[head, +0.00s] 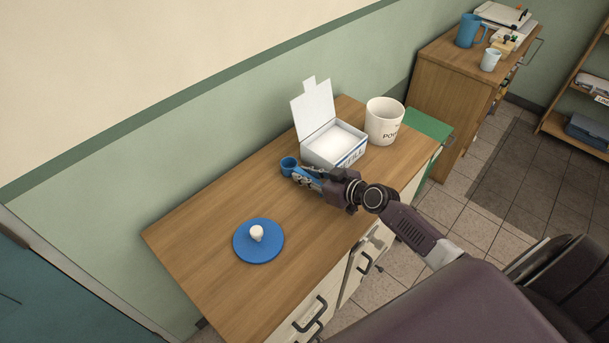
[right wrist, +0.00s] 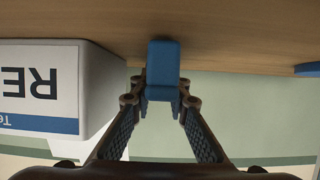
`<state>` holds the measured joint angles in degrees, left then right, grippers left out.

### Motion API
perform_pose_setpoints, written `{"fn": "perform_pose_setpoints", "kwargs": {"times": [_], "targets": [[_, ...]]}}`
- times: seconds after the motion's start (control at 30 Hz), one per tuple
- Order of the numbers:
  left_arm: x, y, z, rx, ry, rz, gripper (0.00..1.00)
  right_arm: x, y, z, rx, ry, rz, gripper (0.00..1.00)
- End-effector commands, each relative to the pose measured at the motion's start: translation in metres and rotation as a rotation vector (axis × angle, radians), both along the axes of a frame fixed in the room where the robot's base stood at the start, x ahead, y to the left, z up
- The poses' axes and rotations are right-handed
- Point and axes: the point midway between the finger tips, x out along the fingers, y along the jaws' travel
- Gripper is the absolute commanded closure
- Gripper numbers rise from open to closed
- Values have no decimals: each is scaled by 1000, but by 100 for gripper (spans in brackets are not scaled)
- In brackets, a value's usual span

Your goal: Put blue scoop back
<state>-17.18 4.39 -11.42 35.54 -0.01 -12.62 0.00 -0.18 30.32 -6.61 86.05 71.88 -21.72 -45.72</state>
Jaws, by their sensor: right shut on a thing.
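The blue scoop (head: 288,165) is beside the near left corner of the open white refill box (head: 333,157), with its round cup pointing left. My right gripper (head: 307,178) is shut on the scoop's handle, low over the wooden top. In the right wrist view, which is upside down, the blue handle (right wrist: 162,62) sits between the fingertips (right wrist: 161,98). I cannot tell whether the scoop touches the wood. The box holds white powder and its lid stands up. A white canister (head: 383,122) with dark lettering stands open behind it. My left gripper is out of view.
A blue round lid with a white knob (head: 258,242) lies on the wooden cabinet top (head: 200,240), with clear wood around it. A green bin (head: 430,128) stands beyond the cabinet. A farther cabinet holds a blue jug (head: 469,31) and a pale cup (head: 490,60).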

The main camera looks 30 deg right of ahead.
Motion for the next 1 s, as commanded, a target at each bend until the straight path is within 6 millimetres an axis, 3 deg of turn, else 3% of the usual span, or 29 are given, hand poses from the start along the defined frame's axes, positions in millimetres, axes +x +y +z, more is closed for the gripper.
{"fn": "perform_pose_setpoints", "kwargs": {"times": [0.13, 0.17, 0.3, 0.67, 1.0], "targets": [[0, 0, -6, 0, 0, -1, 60, 0, 0, -5, 0, 0, 0, 100], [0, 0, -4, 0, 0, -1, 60, 0, 0, -3, 0, 0, 0, 82], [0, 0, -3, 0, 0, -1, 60, 0, 0, -3, 1, 1, 0, 67], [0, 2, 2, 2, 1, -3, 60, 0, 0, 2, 1, 0, 0, 67], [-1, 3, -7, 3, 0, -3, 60, -49, -17, 18, -3, 2, 1, 67]]}}
